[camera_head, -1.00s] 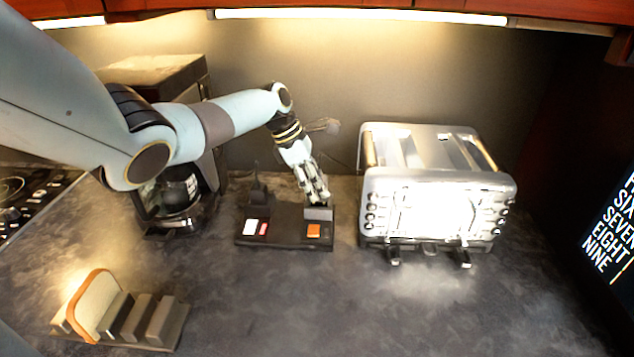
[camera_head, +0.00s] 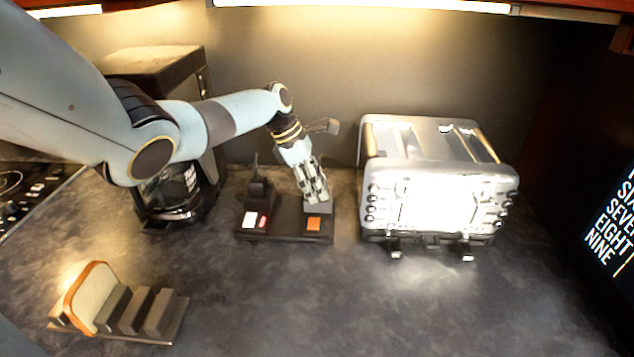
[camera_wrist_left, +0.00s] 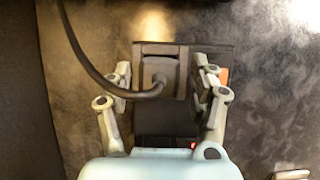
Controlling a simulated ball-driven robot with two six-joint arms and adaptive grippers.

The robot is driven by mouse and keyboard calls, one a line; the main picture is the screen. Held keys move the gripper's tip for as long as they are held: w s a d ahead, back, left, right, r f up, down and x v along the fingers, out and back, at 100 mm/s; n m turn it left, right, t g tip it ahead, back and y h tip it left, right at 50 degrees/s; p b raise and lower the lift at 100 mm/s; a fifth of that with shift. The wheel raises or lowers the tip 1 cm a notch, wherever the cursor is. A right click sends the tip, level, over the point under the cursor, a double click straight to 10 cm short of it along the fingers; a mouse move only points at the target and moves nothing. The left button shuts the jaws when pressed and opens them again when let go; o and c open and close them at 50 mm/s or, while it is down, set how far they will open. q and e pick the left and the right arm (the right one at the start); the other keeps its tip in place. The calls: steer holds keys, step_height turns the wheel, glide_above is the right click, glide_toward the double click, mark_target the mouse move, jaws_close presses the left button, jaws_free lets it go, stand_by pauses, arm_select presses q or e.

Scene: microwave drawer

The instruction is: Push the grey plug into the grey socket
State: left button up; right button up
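The grey socket (camera_head: 319,207) is a block on the right part of a dark base board, below my left gripper. In the left wrist view, the grey socket (camera_wrist_left: 158,50) lies between the fingers. The grey plug (camera_wrist_left: 153,82), with a dark cable, is against the socket there; how deep it sits I cannot tell. My left gripper (camera_head: 318,200) points down at the socket. Its fingers (camera_wrist_left: 160,75) are spread on both sides of plug and socket, with gaps visible. In the head view the fingers hide the plug. My right gripper is not in view.
The base board (camera_head: 284,232) also carries a black upright part (camera_head: 258,188) and an orange patch (camera_head: 313,223). A shiny toaster (camera_head: 440,190) stands close on the right, a coffee maker (camera_head: 175,205) on the left. A bread rack (camera_head: 125,315) is at front left.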

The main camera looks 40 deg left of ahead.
arm_select(q)
steer(key=v, duration=1.2)
stand_by(0.6)
